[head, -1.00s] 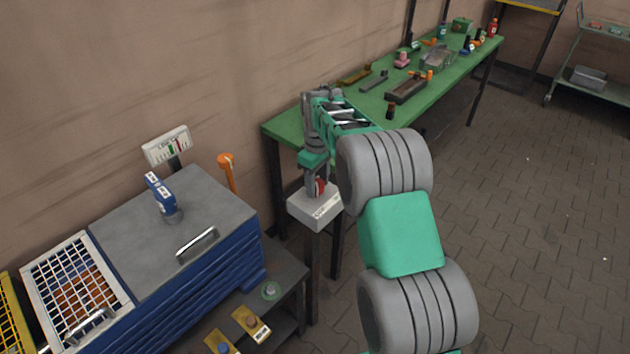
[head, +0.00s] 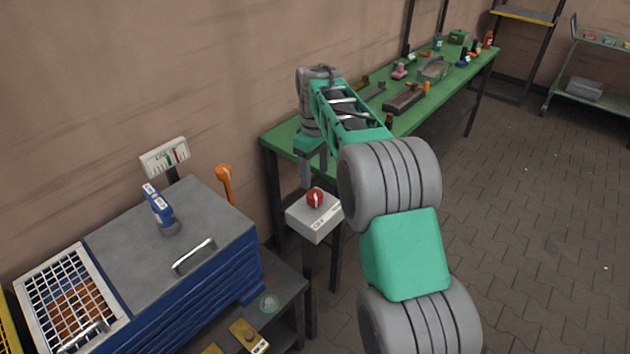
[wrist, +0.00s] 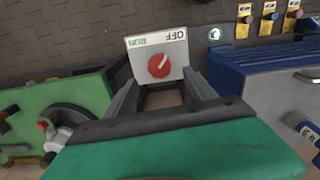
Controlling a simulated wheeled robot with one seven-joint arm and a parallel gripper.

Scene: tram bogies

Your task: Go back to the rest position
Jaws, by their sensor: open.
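My gripper (head: 312,168) hangs from my green and grey arm, just above and behind a pale grey switch box in the head view. It is open and empty. The switch box (head: 318,222) stands on a dark post and carries a red rotary knob (head: 315,197). In the wrist view the box (wrist: 142,52) lies beyond the open fingers (wrist: 160,92). Its red knob (wrist: 158,66) shows between them, apart from the fingers. The box face is marked OFF and RUN.
A green workbench (head: 283,132) with several tools and parts runs along the wall behind my arm. A blue drawer cabinet (head: 215,268) with a grey top stands at left, beside a wire basket (head: 30,278). The paved floor at right is clear.

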